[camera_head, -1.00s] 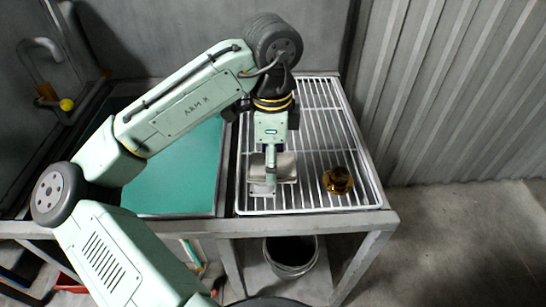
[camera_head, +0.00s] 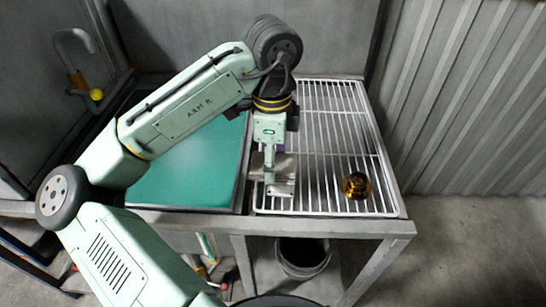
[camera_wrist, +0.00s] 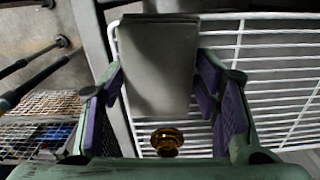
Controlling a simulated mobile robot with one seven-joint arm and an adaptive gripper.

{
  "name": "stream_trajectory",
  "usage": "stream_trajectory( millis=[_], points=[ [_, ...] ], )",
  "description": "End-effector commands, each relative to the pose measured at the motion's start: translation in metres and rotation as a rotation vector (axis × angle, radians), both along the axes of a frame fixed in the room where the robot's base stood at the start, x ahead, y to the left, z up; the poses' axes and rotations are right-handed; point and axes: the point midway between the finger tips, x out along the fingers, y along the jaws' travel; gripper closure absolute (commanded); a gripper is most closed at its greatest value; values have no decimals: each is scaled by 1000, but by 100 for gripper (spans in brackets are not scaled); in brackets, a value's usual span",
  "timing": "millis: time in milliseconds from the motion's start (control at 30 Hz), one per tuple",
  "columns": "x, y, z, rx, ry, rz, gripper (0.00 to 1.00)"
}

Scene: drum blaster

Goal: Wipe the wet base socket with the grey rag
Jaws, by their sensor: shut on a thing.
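My gripper (camera_head: 279,181) is over the left part of the white wire rack, pointing down. In the wrist view its purple-padded fingers (camera_wrist: 160,78) are on either side of a flat grey piece (camera_wrist: 159,60), which looks like the grey rag, and are shut on it. A shiny amber-gold round fitting (camera_head: 356,186), possibly the base socket, sits on the rack to the right of my gripper, apart from it. It also shows in the wrist view (camera_wrist: 167,142), low between the fingers. I cannot tell whether it is wet.
The white wire rack (camera_head: 325,120) lies on a metal-framed table (camera_head: 330,226). A teal panel (camera_head: 190,178) is left of it. A dark bucket (camera_head: 303,258) stands below. A corrugated wall (camera_head: 470,100) is at the right. Most of the rack is bare.

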Motion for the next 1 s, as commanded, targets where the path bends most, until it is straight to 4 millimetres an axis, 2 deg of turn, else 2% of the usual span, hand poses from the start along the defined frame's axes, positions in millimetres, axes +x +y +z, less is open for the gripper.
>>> stream_trajectory(
  millis=[600, 1000],
  points=[
    [-3, -41, 0, -1, 0, -2, 66],
    [-3, -43, 1, 0, 0, -1, 66]
  ],
)
